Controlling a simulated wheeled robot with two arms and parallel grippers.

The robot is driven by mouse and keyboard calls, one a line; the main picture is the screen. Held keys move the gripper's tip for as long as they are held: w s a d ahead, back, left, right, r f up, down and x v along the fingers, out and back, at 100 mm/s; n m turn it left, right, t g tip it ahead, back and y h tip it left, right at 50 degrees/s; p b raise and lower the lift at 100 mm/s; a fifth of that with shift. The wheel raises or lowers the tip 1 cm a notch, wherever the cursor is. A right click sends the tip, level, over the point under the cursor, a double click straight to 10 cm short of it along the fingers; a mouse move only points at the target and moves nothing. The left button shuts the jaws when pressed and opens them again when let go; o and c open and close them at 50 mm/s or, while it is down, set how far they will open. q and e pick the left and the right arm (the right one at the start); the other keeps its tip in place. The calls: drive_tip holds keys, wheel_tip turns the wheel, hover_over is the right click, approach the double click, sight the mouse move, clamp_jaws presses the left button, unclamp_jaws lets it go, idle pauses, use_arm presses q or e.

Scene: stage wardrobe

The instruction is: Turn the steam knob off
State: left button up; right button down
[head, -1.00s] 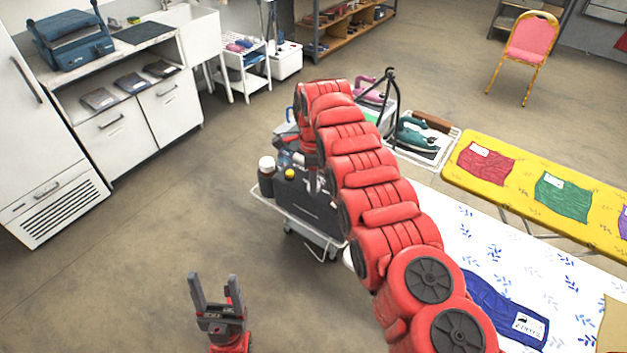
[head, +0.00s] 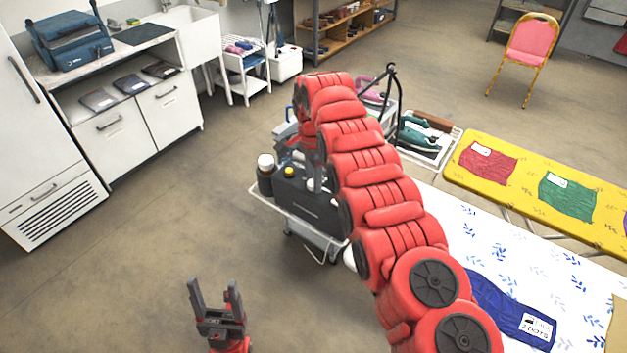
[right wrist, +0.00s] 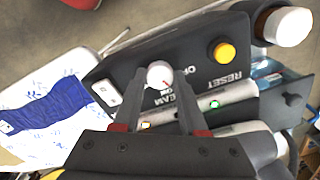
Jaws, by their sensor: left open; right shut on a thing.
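The steam knob (right wrist: 160,72) is a small round white knob with a red mark on the dark control panel (right wrist: 207,62), seen in the right wrist view. Lettering for steam, off and reset is printed near it, partly covered by my fingers. My right gripper (right wrist: 161,82) is shut on the knob, with one finger on each side. In the head view my red right arm covers much of the dark steam unit (head: 312,206), and the knob cannot be made out there. My left gripper (head: 215,291) is open and empty, low over bare floor.
A yellow reset button (right wrist: 224,53) and a white-capped bottle (right wrist: 287,27) are close to the knob. The unit stands on a white wire cart (head: 285,213). A white ironing board (head: 500,232) lies to the right. Open floor is at left.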

drive_tip(key=n, duration=0.4)
drive_tip(key=shift+n, duration=2.3)
drive_tip(key=shift+c, duration=2.2)
unclamp_jaws()
wheel_tip(320, 180, up, 18)
drive_tip(key=p, duration=1.5)
drive_tip(key=shift+f+p, duration=0.25)
drive_tip(key=shift+p, duration=0.1)
